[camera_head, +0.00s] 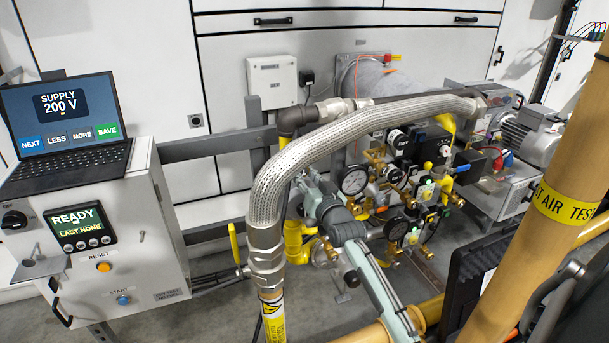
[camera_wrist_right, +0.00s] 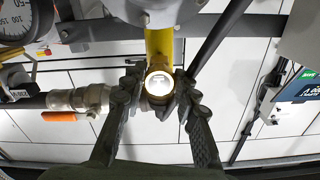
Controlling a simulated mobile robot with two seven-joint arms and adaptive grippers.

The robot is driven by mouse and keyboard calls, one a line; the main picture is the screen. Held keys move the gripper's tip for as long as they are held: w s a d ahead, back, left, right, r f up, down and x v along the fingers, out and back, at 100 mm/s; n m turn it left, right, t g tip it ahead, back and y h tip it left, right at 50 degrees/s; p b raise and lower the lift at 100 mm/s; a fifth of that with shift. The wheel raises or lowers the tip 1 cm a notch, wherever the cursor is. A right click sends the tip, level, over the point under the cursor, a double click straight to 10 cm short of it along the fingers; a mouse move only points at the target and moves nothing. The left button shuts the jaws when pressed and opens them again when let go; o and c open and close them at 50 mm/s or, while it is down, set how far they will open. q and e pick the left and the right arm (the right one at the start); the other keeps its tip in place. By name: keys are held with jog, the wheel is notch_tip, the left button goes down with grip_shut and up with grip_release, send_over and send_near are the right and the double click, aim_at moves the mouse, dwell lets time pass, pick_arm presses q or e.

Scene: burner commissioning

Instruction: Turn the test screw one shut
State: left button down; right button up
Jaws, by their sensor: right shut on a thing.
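In the right wrist view a round brass screw (camera_wrist_right: 158,86) with a bright, lit end face sits at the lower end of a yellow pipe (camera_wrist_right: 160,48). The fingers of my right gripper (camera_wrist_right: 156,98) are closed on it from both sides. No label shows on the screw, so I cannot read its number. In the head view my right arm reaches up from the bottom middle to the valve train behind the braided hose (camera_head: 340,125). The fingertips and the held screw cannot be made out there. My left gripper is not in view.
Pressure gauges (camera_head: 354,181) and brass fittings crowd the valve train right of my arm. A thick yellow post (camera_head: 540,200) and a black case (camera_head: 475,275) stand at the right. The control cabinet (camera_head: 105,230) with a laptop (camera_head: 68,125) is at the left.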

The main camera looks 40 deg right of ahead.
dwell(0.4)
jog(key=o, duration=1.2)
jog(key=shift+c, duration=0.2)
jog(key=v, duration=1.2)
jog(key=shift+f, duration=0.1)
jog(key=s+a+f+n+g+y, duration=0.1)
jog(key=s+a+f+g, duration=0.2)
jog(key=f, duration=0.6)
jog(key=s+a+f+n+g+y, duration=0.1)
jog(key=s+a+f+n+g, duration=0.15)
jog(key=f, duration=0.65)
jog(key=s+a+f+n+g+y, duration=0.1)
jog(key=s+a+f+g, duration=0.15)
jog(key=f, duration=0.65)
jog(key=s+a+f+n+g, duration=0.1)
jog(key=s+a+f+g, duration=0.1)
jog(key=s+f, duration=0.5)
jog(key=s+a+f+n+g, duration=0.2)
jog(key=s+f+g, duration=0.3)
jog(key=s+f, duration=0.3)
jog(key=s, duration=0.4)
jog(key=shift+s, duration=0.35)
